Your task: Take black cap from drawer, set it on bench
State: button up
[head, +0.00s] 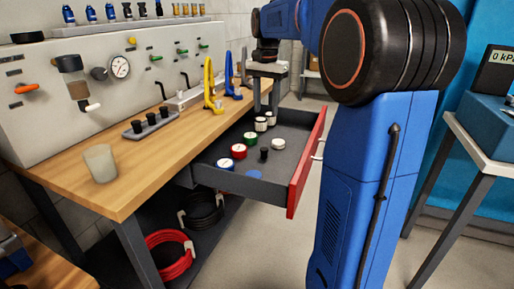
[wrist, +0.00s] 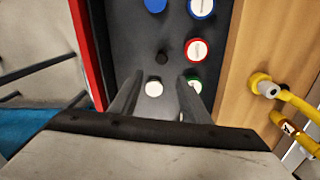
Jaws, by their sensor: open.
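The black cap (head: 264,154) stands in the open drawer (head: 292,132) with its red front, in the middle of the drawer floor. It also shows in the wrist view (wrist: 162,58), beyond my fingertips and apart from them. My gripper (head: 266,104) is above the far part of the drawer, pointing down. In the wrist view its two fingers (wrist: 158,84) are open and empty, with a white round piece (wrist: 154,88) seen between them, below. The wooden bench (head: 165,150) is left of the drawer in the head view.
Green (head: 250,139), red (head: 238,151) and blue-rimmed (head: 224,165) pieces line the drawer's bench side. A blue disc (head: 226,178) lies near its end. A cup (head: 100,163), a rack with black pieces (head: 146,124) and a yellow tool (head: 209,85) stand on the bench; its front strip is clear.

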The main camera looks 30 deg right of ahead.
send_over(264, 148)
jog(key=f, duration=1.1)
jog(key=shift+s+f, duration=0.15)
jog(key=shift+s, duration=0.15)
jog(key=shift+w+f, duration=0.15)
jog(key=shift+f, duration=2.9)
jog(key=c, duration=1)
